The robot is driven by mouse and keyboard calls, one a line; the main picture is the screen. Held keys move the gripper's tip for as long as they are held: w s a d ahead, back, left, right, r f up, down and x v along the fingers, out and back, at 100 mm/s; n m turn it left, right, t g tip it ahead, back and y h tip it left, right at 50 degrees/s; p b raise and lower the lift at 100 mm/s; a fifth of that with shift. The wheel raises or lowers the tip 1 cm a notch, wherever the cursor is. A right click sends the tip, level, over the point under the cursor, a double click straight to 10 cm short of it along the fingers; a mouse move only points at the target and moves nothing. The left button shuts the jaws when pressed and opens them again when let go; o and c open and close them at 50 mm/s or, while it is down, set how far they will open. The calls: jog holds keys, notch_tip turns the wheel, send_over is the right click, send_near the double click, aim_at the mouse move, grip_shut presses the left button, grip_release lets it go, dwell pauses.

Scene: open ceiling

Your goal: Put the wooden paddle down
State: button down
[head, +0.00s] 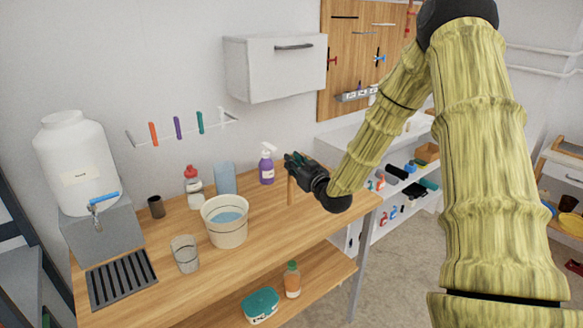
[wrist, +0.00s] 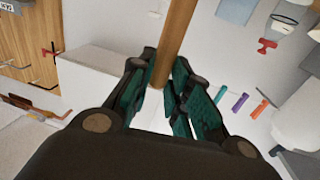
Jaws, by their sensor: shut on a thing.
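My gripper (head: 300,170) is above the right part of the wooden workbench (head: 270,225) in the head view. It is shut on the wooden paddle (head: 291,190), whose light brown shaft hangs down from the fingers toward the bench top. In the wrist view the paddle (wrist: 178,40) runs up and out of the frame from between the green-padded fingers (wrist: 160,88). I cannot tell whether the paddle's lower end touches the bench. The part inside the fingers is mostly hidden.
A bucket of blue liquid (head: 222,230), a glass (head: 186,255) and a red-capped bottle (head: 193,185) stand to the left. A white wall cabinet (head: 275,70) hangs above. The bench's front right is clear.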

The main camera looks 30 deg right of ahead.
aim_at(291, 181)
jog(key=shift+w+d+f+p, duration=0.2)
jog(key=shift+w+f+p, duration=0.1)
jog(key=shift+f, duration=0.3)
jog(key=shift+w+d+f+p, duration=0.2)
jog(key=shift+w+f+p, duration=0.1)
jog(key=shift+f, duration=0.35)
jog(key=shift+w+d+f+p, duration=0.2)
jog(key=shift+w+f+p, duration=0.1)
jog(key=shift+f, duration=0.4)
jog(key=c, duration=1.3)
grip_release()
jog(key=shift+c, duration=0.2)
